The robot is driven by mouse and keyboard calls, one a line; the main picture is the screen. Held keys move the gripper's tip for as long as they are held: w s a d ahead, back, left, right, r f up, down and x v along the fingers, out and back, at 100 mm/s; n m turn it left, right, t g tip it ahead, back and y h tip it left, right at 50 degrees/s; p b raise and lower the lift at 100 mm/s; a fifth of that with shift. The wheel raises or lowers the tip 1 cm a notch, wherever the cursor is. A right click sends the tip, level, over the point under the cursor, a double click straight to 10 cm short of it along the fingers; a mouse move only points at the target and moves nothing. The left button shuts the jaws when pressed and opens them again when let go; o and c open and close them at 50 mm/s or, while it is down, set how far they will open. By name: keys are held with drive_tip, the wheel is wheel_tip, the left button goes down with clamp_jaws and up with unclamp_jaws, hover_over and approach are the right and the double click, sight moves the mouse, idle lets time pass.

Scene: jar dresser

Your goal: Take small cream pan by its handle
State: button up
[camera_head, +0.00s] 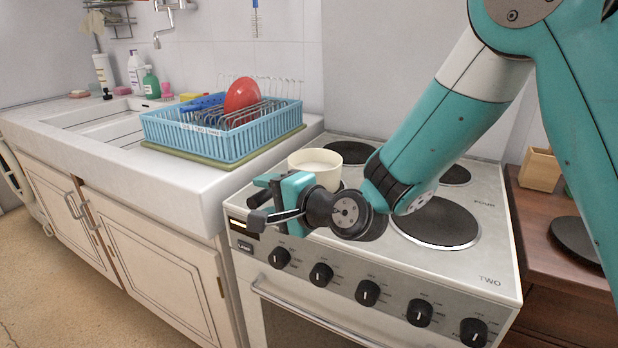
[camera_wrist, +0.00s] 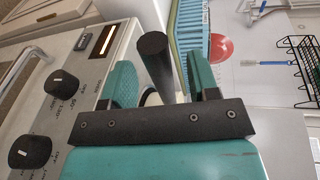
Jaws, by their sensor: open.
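My gripper (camera_head: 264,203) is at the pan's near left side, low over the front left of the stove, and hides part of the pan. In the wrist view, the pan's dark handle (camera_wrist: 154,60) lies between the two teal fingers of my gripper (camera_wrist: 161,80). Most of the pan is hidden in that view.
A blue dish rack (camera_head: 195,137) with a red bowl (camera_head: 241,95) stands on the counter left of the stove. Control knobs (camera_head: 368,292) line the stove front. The front right hotplate (camera_head: 440,222) is bare. A wooden box (camera_head: 540,169) stands at the right.

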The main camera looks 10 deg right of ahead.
drive_tip(key=shift+w+a+f, duration=0.15)
drive_tip(key=shift+w+a, duration=0.3)
drive_tip(key=shift+w, duration=0.1)
clamp_jaws()
